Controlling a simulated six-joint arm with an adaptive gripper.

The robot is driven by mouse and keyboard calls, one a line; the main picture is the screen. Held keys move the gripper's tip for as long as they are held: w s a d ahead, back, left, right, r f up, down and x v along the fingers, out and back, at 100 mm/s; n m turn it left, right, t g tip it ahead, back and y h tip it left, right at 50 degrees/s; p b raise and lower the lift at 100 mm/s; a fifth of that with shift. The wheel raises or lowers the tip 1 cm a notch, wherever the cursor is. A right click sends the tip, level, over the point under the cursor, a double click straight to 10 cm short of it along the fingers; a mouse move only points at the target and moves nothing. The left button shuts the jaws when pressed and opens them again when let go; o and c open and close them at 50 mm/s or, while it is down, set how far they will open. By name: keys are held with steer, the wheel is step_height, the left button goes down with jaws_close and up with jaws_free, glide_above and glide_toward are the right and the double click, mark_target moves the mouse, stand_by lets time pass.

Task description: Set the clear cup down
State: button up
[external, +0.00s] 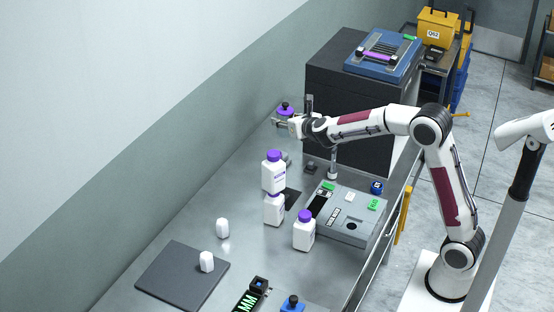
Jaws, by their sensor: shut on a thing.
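My gripper (281,122) is at the far end of the metal bench, held out level to the left by the arm. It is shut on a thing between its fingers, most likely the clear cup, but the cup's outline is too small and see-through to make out. A purple pot with a dark knob (286,110) shows right behind the fingers. I cannot tell whether the gripper touches that pot or how high the fingers are above the bench.
White bottles with purple caps (274,171) (304,231) stand mid-bench, beside a grey instrument (345,215). Two small white pieces (222,228) (207,262) are nearer, one on a dark mat (165,276). A dark cabinet (340,95) stands right of my gripper. Bare bench (235,180) lies along the wall.

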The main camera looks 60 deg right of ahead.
steer(key=shift+n, duration=0.3)
steer(key=shift+s+d+f, duration=0.1)
steer(key=shift+s+f, duration=0.35)
steer(key=shift+s, duration=0.3)
steer(key=shift+s+d+f, duration=0.15)
steer(key=shift+s+f, duration=0.25)
steer(key=shift+s, duration=0.4)
steer(key=shift+s+d+f, duration=0.1)
steer(key=shift+s+f, duration=0.35)
steer(key=shift+s, duration=0.3)
step_height(320, 180, down, 11)
steer(key=shift+f, duration=3.15)
steer(key=shift+f, duration=1.85)
steer(key=shift+f, duration=0.15)
steer(key=o, duration=1.3)
steer(key=shift+c, duration=0.2)
